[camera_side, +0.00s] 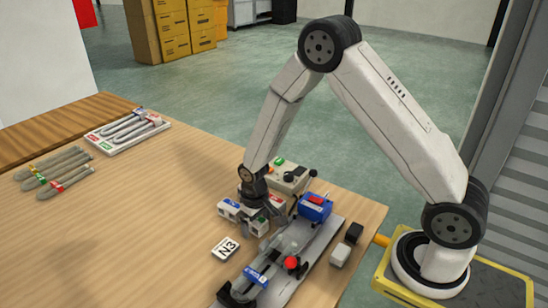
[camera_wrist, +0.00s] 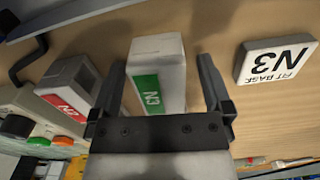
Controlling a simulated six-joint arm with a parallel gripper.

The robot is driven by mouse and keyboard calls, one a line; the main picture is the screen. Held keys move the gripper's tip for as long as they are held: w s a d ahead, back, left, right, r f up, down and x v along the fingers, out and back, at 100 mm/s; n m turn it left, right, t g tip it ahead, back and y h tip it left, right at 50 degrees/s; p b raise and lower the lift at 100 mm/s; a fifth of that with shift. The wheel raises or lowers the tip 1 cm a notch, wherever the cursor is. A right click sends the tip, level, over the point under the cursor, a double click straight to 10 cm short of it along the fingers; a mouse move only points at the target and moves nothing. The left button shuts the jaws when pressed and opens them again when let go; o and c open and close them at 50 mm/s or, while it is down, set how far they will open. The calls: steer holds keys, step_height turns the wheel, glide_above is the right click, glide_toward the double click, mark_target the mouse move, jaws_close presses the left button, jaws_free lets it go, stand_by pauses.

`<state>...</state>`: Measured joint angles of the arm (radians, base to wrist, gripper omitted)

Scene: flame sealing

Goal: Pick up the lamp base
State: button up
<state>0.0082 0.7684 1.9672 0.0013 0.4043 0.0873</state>
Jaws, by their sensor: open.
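My gripper (camera_wrist: 163,75) is open, pointing down over the table, with its two black fingers on either side of a pale block with a green label (camera_wrist: 157,60). A gap shows between the block and the right finger; the left finger is close to it, and I cannot tell if they touch. The side view shows my gripper (camera_side: 257,211) low among several small white blocks. No part is plainly marked as the lamp base; a flat white tile lettered N3 (camera_side: 225,248) lies apart, and shows right of the fingers in the wrist view (camera_wrist: 276,62).
A red-labelled block (camera_wrist: 70,88) stands left of the fingers. A control box with knobs (camera_side: 291,176) is behind, and a grey rail with a blue device (camera_side: 315,207) is to the right. A white tray of tubes (camera_side: 95,138) lies far left. The table's left middle is clear.

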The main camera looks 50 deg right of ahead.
stand_by(0.4)
jaws_close()
steer(key=shift+r, duration=0.2)
steer(key=shift+r, duration=0.9)
steer(key=s+r, duration=1)
steer(key=s, duration=0.4)
steer(key=shift+r, duration=0.4)
